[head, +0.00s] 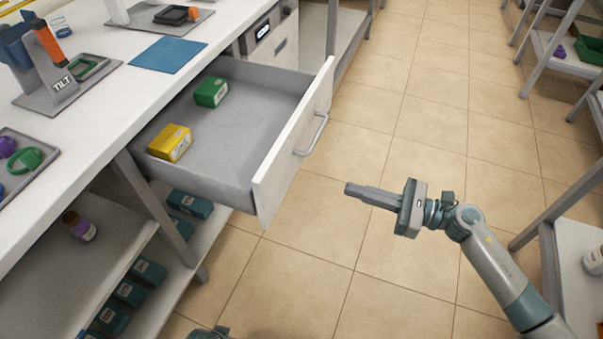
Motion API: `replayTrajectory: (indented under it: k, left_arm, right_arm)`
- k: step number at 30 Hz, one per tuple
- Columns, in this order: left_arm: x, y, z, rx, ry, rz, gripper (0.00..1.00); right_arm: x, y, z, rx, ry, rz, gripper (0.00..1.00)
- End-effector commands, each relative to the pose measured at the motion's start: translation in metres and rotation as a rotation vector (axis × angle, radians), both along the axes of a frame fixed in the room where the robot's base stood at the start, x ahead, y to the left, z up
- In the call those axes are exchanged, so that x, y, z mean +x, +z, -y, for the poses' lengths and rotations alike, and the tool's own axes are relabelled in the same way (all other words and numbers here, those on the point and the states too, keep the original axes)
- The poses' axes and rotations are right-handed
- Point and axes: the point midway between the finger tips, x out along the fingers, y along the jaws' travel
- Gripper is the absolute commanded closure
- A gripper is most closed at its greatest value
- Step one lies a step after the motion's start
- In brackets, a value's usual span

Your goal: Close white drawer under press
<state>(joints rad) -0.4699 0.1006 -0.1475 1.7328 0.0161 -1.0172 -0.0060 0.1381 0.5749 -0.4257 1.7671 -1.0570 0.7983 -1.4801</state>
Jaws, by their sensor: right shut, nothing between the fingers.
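The white drawer (276,175) is pulled far out from under the white counter, with its bar handle (312,134) on the front panel. Inside it lie a yellow box (170,143) near the left side and a green box (211,92) farther back. My right gripper (348,189) is shut and empty, in front of the drawer, to the right of its front panel and apart from it. It points left toward the panel. A small part of what may be my left arm (207,333) shows at the bottom edge; its gripper is not visible.
Tiled floor is clear around my right gripper. Another table (580,245) stands at right.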

Motion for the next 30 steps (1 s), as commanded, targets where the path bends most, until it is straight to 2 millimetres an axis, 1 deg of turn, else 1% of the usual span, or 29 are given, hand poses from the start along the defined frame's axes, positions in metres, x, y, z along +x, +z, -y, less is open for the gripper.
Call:
replayTrajectory:
  k: [5,11,17,23,27,30]
  left_arm:
    - [0.0,-0.001,0.0,0.0,0.0,0.0,0.33]
    - [-0.003,-0.011,-0.001,0.001,0.0,-0.003,0.33]
    - [-0.01,-0.029,-0.004,0.001,0.001,-0.007,0.33]
    - [-0.019,-0.049,-0.007,0.001,0.002,-0.011,0.33]
    - [-0.021,-0.057,-0.007,-0.002,0.002,0.004,0.33]
    - [-0.015,-0.055,-0.002,-0.01,-0.002,0.038,0.33]
  right_arm:
    - [0.001,0.0,-0.003,0.002,-0.001,-0.002,1.0]
    - [0.006,0.002,-0.017,0.004,-0.003,-0.002,1.0]
    - [0.014,0.003,-0.043,0.004,-0.001,-0.003,1.0]
    - [0.025,0.003,-0.075,0.005,-0.001,-0.004,1.0]
    - [0.032,0.003,-0.098,0.004,-0.002,-0.004,1.0]
    - [0.037,0.003,-0.112,0.003,-0.003,-0.003,1.0]
